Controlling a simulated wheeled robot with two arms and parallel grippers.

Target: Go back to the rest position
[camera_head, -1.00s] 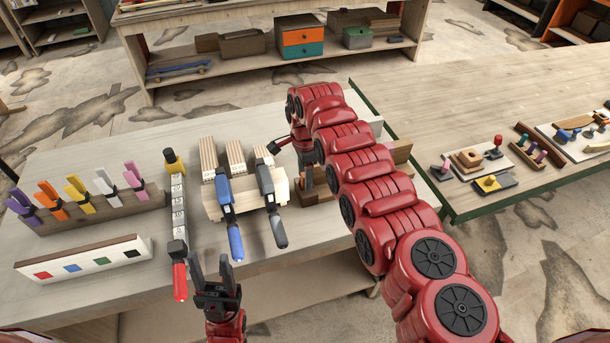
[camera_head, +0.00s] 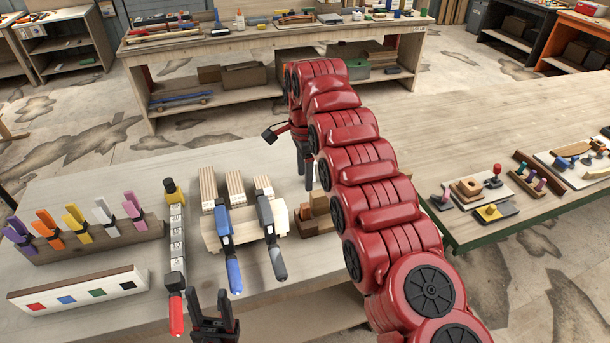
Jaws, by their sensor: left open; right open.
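My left gripper (camera_head: 211,309) is at the bottom of the head view, fingers apart and empty, just in front of the table's near edge. My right arm is a thick red chain of links from the lower right. My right gripper (camera_head: 306,172) hangs at its far end, over the table's right side, behind and above a brown wooden block (camera_head: 318,216). It looks empty; the arm hides part of it.
A row of coloured clamps (camera_head: 80,224), a colour-marked strip (camera_head: 80,290) and a long bar clamp (camera_head: 176,240) lie on the table's left. A second table (camera_head: 440,130) with small trays stands right. A shelved bench (camera_head: 230,112) stands behind.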

